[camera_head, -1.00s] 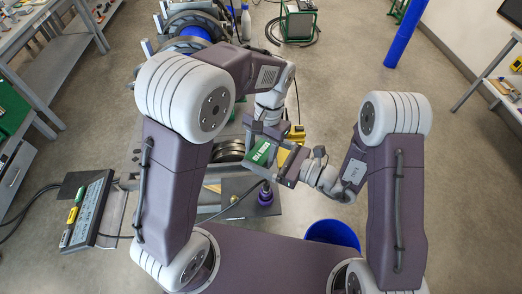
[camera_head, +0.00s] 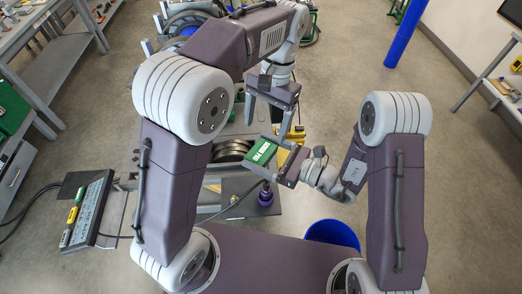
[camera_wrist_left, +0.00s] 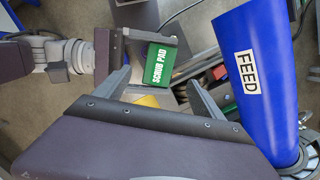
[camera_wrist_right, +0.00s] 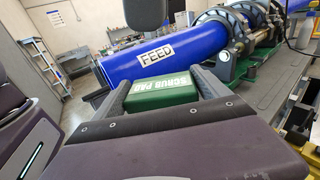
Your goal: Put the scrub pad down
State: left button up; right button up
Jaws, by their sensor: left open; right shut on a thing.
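The scrub pad (camera_head: 260,152) is a green block with white lettering. It is held up between the fingers of my right gripper (camera_head: 270,156), and it shows between those fingers in the right wrist view (camera_wrist_right: 160,94). My right gripper is shut on it. In the left wrist view the pad (camera_wrist_left: 158,66) lies beyond my left gripper's fingers, with its label readable. My left gripper (camera_head: 266,118) is open and empty, apart from the pad and above it in the head view. Whether anything supports the pad from below cannot be told.
A blue pipe marked FEED (camera_wrist_right: 170,56) lies in the machine's clamps; it is also close on the right in the left wrist view (camera_wrist_left: 252,70). A yellow item (camera_head: 294,135) is beside the pad. A control panel (camera_head: 88,207) is at left, a blue bin (camera_head: 332,234) at lower right.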

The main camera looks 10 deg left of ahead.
pick_arm(q)
jog(key=s+d+f+n+g+h, duration=0.1)
jog(key=s+f+n+g, duration=0.15)
jog(key=s, duration=0.45)
jog(key=s+d+f+n+g+h, duration=0.1)
jog(key=s+f+n+g, duration=0.1)
jog(key=s+f+g, duration=0.35)
jog(key=w+a+f+t, duration=0.3)
jog(key=a+f+t, duration=0.4)
jog(key=a+t, duration=0.4)
jog(key=shift+a+f+y, duration=0.15)
jog(key=shift+a+y, duration=0.15)
jog(key=shift+a, duration=0.45)
jog(key=shift+s, duration=0.15)
